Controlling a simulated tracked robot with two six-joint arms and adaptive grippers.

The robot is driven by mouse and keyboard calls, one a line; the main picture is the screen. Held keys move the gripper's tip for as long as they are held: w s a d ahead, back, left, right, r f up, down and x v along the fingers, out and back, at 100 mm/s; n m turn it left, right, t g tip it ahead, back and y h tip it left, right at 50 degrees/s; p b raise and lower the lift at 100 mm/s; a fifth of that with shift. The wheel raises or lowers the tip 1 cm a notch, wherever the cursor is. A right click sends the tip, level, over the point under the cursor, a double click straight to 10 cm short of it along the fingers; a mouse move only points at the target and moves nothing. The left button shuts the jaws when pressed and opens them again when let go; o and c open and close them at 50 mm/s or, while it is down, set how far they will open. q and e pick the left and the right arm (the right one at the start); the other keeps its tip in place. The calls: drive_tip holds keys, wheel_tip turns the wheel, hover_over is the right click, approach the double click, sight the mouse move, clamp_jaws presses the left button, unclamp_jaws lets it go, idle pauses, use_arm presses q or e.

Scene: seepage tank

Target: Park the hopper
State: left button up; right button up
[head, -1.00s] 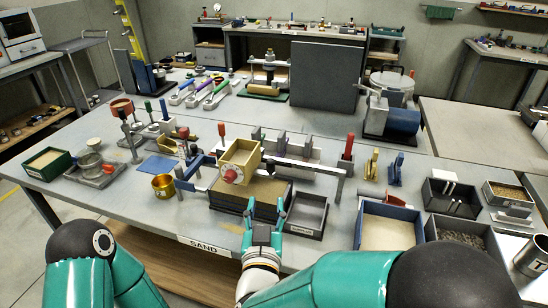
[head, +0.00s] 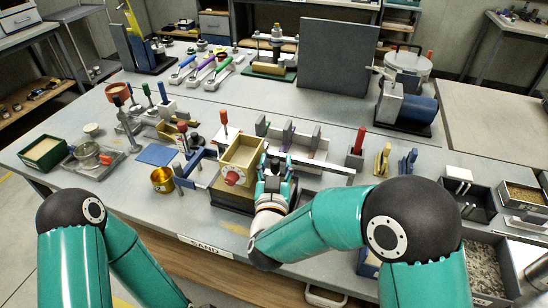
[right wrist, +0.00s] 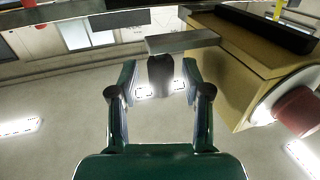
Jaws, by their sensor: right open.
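The hopper (head: 241,154) is an open-topped tan box with a red knob on a white disc at its front. It stands above a dark sand tray (head: 232,196) beside a long grey rail (head: 322,164). My right gripper (head: 276,163) is close against the hopper's right side. In the right wrist view the hopper (right wrist: 245,65) fills the upper right. A grey bar (right wrist: 183,42) reaches left from it, with a dark grip (right wrist: 160,75) below. My right gripper's fingers (right wrist: 158,85) are open on either side of that grip, with gaps visible. My left gripper is out of view.
A brass cup (head: 163,180) and blue bracket parts stand left of the hopper. A red-handled post (head: 355,148) and yellow and blue clips (head: 382,160) stand to its right. My right arm covers much of the front right table.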

drive_tip(key=shift+c, duration=0.7)
clamp_jaws()
